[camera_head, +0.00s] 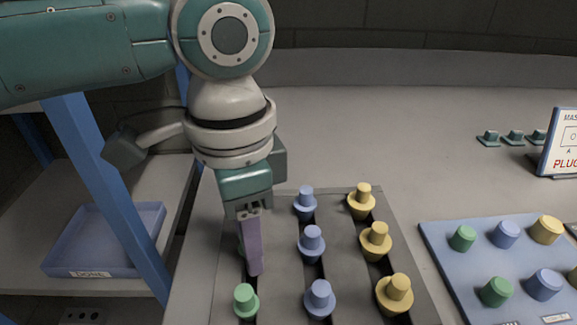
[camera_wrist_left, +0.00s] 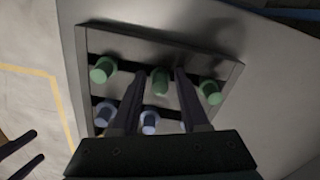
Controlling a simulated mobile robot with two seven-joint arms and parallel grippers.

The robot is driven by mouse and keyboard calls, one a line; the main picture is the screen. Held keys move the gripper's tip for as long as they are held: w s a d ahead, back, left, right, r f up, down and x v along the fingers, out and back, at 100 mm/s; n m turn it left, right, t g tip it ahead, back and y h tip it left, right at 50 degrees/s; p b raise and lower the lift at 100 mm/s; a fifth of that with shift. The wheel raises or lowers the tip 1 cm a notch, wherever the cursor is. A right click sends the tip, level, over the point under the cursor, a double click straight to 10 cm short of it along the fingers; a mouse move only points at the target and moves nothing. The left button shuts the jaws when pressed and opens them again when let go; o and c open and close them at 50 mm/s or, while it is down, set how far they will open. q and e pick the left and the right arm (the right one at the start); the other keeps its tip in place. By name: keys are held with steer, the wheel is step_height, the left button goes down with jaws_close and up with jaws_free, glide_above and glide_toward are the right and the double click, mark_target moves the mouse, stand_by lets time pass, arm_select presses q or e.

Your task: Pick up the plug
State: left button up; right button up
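Several plugs stand upright in a dark grey slotted tray (camera_head: 205,290): a green column at left, blue in the middle, yellow at right. A green plug (camera_head: 245,302) stands at the near left. My left gripper (camera_head: 254,272) points down over the green column and hides part of it. In the left wrist view its two fingers are apart, on either side of the middle green plug (camera_wrist_left: 160,82); I cannot tell whether they touch it. Other green plugs stand to the left (camera_wrist_left: 103,70) and right (camera_wrist_left: 210,92). Two dark parallel prongs, apparently my right gripper (camera_wrist_left: 38,145), show apart and empty.
A blue board (camera_head: 440,245) with green, blue and yellow pegs lies to the right. Small teal parts (camera_head: 513,138) and a sign (camera_head: 562,143) are behind it. A blue tray (camera_head: 105,240) marked "DONE" sits on a shelf at left, behind a blue post (camera_head: 110,200).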

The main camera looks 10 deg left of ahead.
arm_select(q)
jaws_close()
steer(key=shift+r, duration=0.1)
stand_by(0.3)
